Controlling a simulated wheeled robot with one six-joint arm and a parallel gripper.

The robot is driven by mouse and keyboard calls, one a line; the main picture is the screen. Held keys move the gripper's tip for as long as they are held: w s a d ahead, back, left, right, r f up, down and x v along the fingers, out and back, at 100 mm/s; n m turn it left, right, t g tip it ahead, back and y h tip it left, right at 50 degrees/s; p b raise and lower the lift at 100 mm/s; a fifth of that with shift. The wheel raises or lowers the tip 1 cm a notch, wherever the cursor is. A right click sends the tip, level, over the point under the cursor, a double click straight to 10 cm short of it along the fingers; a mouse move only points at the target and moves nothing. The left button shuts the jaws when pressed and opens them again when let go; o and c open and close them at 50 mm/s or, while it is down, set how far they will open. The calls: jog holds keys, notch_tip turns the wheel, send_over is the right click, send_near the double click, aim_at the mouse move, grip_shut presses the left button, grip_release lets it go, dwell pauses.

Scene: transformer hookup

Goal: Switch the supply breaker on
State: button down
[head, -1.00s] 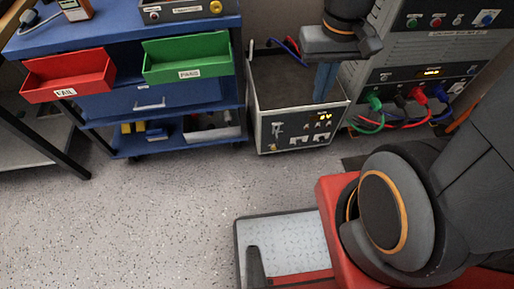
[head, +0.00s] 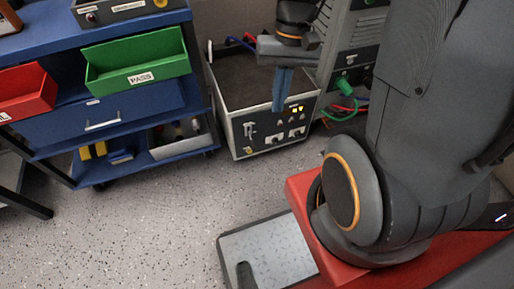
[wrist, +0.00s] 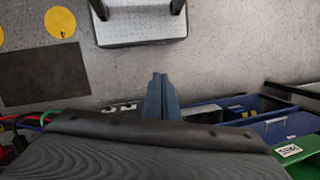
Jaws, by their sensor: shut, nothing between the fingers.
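The power supply box (head: 240,146) stands on the floor right of the blue cart, with a dark open-looking top. In the wrist view the shut fingers (wrist: 160,76) show beside a sliver of the panel (wrist: 121,107).
The blue cart (head: 150,98) carries a green PASS bin (head: 140,75) and a red bin (head: 25,92). A grey cabinet (head: 345,60) with a green cable (head: 343,107) stands behind my arm, mostly hidden. Speckled floor (head: 130,235) in front is clear.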

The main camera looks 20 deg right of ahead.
jog(key=w+d+f+m+y+b, duration=0.1)
jog(key=w+f+m+y+b, duration=0.15)
jog(key=f+b, duration=0.5)
jog(key=w+d+f+m+y+b, duration=0.15)
jog(key=w+f+b, duration=0.25)
jog(key=f, duration=0.6)
jog(key=w+d+f+m+y+b, duration=0.1)
jog(key=w+f+m+y+b, duration=0.15)
jog(key=f+b, duration=0.4)
jog(key=m+t+y+b, duration=0.4)
jog(key=m+t+b, duration=0.15)
jog(key=b, duration=0.75)
send_near(251, 140)
jog(key=shift+n+t, duration=0.35)
jog(key=shift+n, duration=0.05)
jog(key=d+f, duration=0.1)
jog(key=s+d+f, duration=0.1)
jog(key=d+f, duration=0.1)
jog(key=shift+s, duration=0.3)
jog(key=b+x, duration=0.4)
jog(key=x, duration=0.6)
jog(key=shift+d, duration=0.1)
